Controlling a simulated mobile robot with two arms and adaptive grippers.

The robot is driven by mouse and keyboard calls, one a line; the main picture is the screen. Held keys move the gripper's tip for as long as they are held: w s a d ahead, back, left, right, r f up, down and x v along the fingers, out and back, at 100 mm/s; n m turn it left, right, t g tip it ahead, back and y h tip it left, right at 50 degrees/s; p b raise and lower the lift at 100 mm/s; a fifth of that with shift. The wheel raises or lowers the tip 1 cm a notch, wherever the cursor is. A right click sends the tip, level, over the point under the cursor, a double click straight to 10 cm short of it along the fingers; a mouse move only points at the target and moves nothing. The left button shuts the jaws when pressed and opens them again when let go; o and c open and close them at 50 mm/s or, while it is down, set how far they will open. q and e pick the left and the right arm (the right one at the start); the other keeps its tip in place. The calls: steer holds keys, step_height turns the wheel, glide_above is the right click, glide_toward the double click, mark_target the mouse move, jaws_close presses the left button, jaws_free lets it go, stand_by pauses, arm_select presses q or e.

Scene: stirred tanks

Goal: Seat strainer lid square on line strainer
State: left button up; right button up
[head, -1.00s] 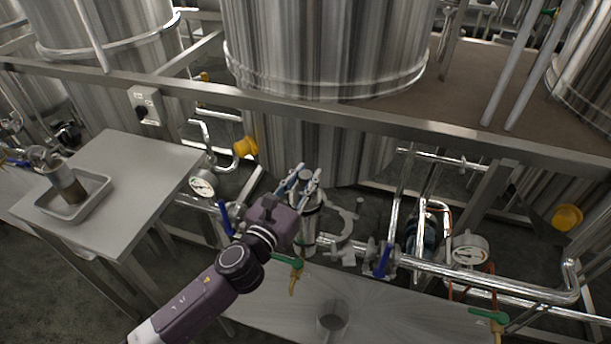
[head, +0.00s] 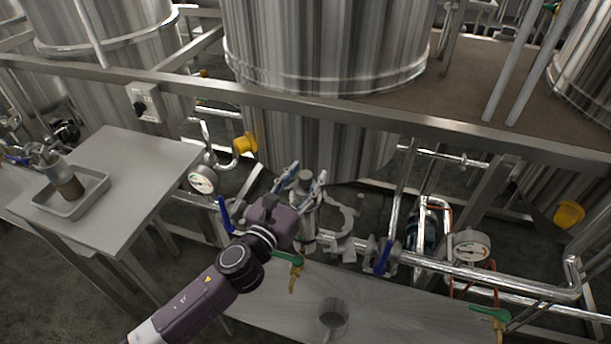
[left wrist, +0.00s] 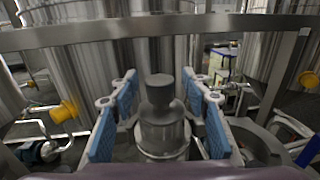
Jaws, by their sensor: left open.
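The strainer lid (left wrist: 160,94), a grey metal cap with a round knob, sits on top of the upright line strainer (left wrist: 164,138) in the left wrist view. It looks about level, but I cannot tell whether its rim is fully square. In the head view the lid knob (head: 305,179) shows between the fingers, and the strainer body (head: 308,222) is partly hidden by my gripper. My left gripper (head: 305,178) is open, its blue finger pads (left wrist: 158,112) on either side of the knob with gaps. My right gripper is out of view.
An open clamp ring (head: 348,222) is right of the strainer. Blue-handled valves (head: 383,257), pipes and a gauge (head: 469,246) crowd the right. A side table (head: 140,170) at left holds a tray (head: 95,200) with a cylindrical part.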

arm_select(q)
steer(key=shift+s, duration=0.15)
steer(key=v, duration=1.1)
steer(key=shift+s+a, duration=0.2)
steer(key=shift+s, duration=0.15)
